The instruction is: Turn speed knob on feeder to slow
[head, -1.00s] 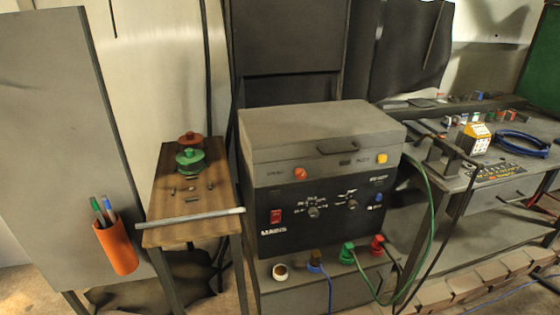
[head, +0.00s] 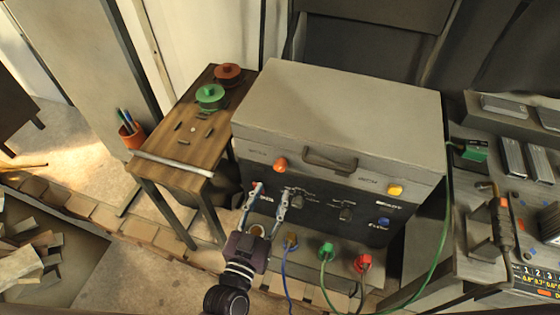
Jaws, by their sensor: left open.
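The feeder (head: 350,120) is a grey box with a handle on its front edge and a dark front panel. The panel carries a left dark knob (head: 298,200) and a right dark knob (head: 346,213); their labels are too small to read, so I cannot tell which sets speed or where the pointers stand. My left gripper (head: 270,189) is open in front of the panel's left part. Its right finger overlaps the view just left of the left knob, and its left finger is near the red switch (head: 257,186). Contact cannot be told. My right gripper is not in view.
An orange button (head: 280,164) and a yellow button (head: 395,189) sit above the panel. Cables leave a green plug (head: 326,250) and a red plug (head: 362,263) below. A wooden side table (head: 165,150) stands left, a cluttered bench (head: 470,260) right.

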